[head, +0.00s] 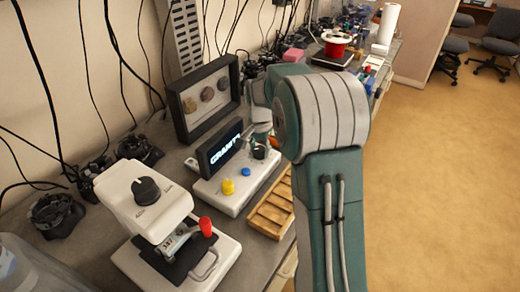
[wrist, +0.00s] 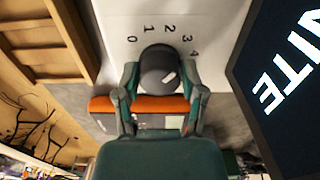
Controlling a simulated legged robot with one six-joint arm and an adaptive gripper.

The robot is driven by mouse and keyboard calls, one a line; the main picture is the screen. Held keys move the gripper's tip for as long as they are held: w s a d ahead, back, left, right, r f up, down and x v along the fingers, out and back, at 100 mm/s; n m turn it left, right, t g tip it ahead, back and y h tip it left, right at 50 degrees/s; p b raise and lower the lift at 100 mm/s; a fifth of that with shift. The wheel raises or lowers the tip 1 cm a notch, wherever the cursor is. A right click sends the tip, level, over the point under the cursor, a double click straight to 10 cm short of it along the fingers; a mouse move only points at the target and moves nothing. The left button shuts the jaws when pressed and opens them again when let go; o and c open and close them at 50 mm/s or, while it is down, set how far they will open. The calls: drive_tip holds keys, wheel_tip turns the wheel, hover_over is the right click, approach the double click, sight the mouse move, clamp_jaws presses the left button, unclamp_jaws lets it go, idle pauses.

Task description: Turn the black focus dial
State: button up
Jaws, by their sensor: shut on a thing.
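The black focus dial (wrist: 158,66) sits on a white panel in the wrist view, with the printed numbers 0 to 4 arcing around its far side. A short white mark shows on the lower right of its top. My gripper (wrist: 160,82) is shut on the dial, one finger on each side. My arm hides part of the gripper there.
A yellow button (head: 228,187) and a blue button (head: 246,172) sit on the console. A wooden tray (head: 270,216) lies beside it. The screen stands close to my gripper. A white device (head: 140,205) with another black knob and a red-tipped lever stands nearer.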

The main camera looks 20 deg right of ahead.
sight(259, 149)
drive_tip(key=shift+s+f, duration=0.15)
drive_tip(key=shift+f, duration=0.05)
idle(0.4)
drive_tip(key=o, duration=1.1)
drive_tip(key=shift+a, duration=0.1)
drive_tip(key=shift+o, duration=0.2)
drive_tip(key=shift+r, duration=0.1)
wheel_tip(259, 149, up, 12)
drive_tip(key=shift+w, duration=0.2)
drive_tip(key=shift+s, duration=0.1)
